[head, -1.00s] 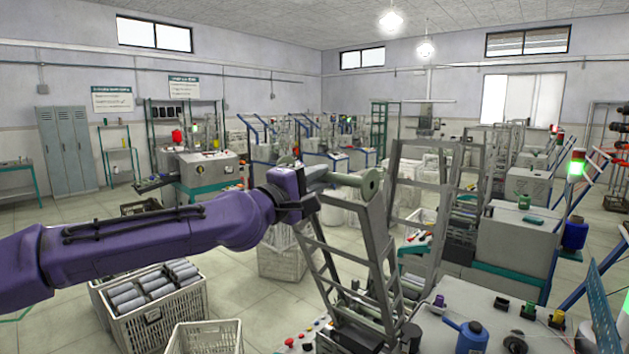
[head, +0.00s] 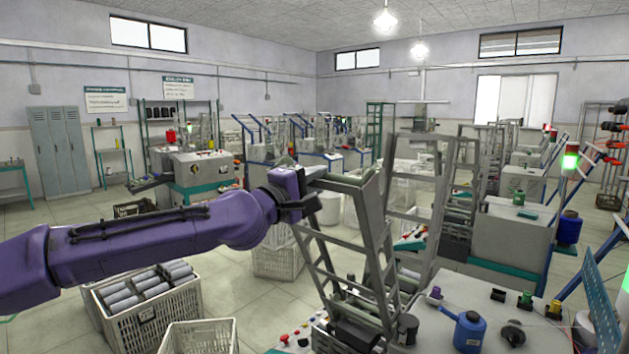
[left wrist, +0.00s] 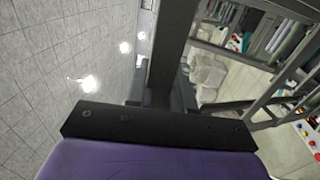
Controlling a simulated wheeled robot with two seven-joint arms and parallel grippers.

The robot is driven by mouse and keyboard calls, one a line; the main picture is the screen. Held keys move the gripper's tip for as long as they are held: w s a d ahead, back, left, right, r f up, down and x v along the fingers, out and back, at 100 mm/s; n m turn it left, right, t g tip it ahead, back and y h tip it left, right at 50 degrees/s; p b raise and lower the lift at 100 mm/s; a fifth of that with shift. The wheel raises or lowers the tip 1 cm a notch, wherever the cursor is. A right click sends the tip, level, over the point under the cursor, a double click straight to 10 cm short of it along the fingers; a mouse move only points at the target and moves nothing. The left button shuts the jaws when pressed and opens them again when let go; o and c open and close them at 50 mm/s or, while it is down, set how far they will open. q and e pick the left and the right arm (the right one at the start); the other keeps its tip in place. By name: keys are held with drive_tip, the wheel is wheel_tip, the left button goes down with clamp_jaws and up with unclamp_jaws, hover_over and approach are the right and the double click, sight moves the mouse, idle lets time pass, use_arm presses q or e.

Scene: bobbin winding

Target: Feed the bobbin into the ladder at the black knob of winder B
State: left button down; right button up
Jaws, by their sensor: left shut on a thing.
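The ladder (head: 377,225) is a grey, steep metal frame standing on the near machine. My left gripper (head: 315,180) is at its top left and shut on the bobbin (head: 345,185). Only a pale grey-green strip of the bobbin shows, lying across the ladder's top between the side rails. The top of the ladder hides its far end; I cannot tell whether it rests on the rails. A dark round part (head: 407,326), possibly the black knob, is by the ladder's foot. The left wrist view shows a rail (left wrist: 172,45) close by, but no clear bobbin. My right gripper is out of view.
A second grey ladder (head: 435,200) stands just right and behind. A crate of grey bobbins (head: 165,320) and another crate (head: 200,338) are at lower left. A blue can (head: 469,332) stands on the near worktop. Open floor lies left.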

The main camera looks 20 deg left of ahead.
use_arm(q)
drive_tip(key=shift+w+d+f+b, duration=0.1)
drive_tip(key=shift+w+f+b, duration=0.2)
drive_tip(key=shift+f+b, duration=0.35)
drive_tip(key=shift+w+d+f+b, duration=0.1)
drive_tip(key=shift+w+f+b, duration=0.15)
drive_tip(key=shift+f+b, duration=0.35)
drive_tip(key=shift+w+d+f+b, duration=0.1)
drive_tip(key=shift+w+f+b, duration=0.2)
drive_tip(key=shift+f+b, duration=0.35)
drive_tip(key=shift+f, duration=0.15)
drive_tip(key=shift+w+d+f+b, duration=0.15)
drive_tip(key=shift+w+f+b, duration=0.25)
drive_tip(key=shift+f+b, duration=0.45)
drive_tip(key=shift+w+d+f+b, duration=0.1)
drive_tip(key=shift+w+f+b, duration=0.25)
drive_tip(key=shift+f+b, duration=0.5)
drive_tip(key=shift+w+d+f+b, duration=0.15)
drive_tip(key=shift+w+f+b, duration=0.25)
drive_tip(key=shift+f+b, duration=0.45)
drive_tip(key=shift+f, duration=0.15)
drive_tip(key=f+b, duration=0.1)
drive_tip(key=w+f+b, duration=0.1)
drive_tip(key=f+b, duration=0.1)
drive_tip(key=f, duration=0.1)
drive_tip(key=shift+w+d, duration=0.3)
drive_tip(key=shift+w, duration=0.05)
drive_tip(key=c, duration=0.6)
unclamp_jaws()
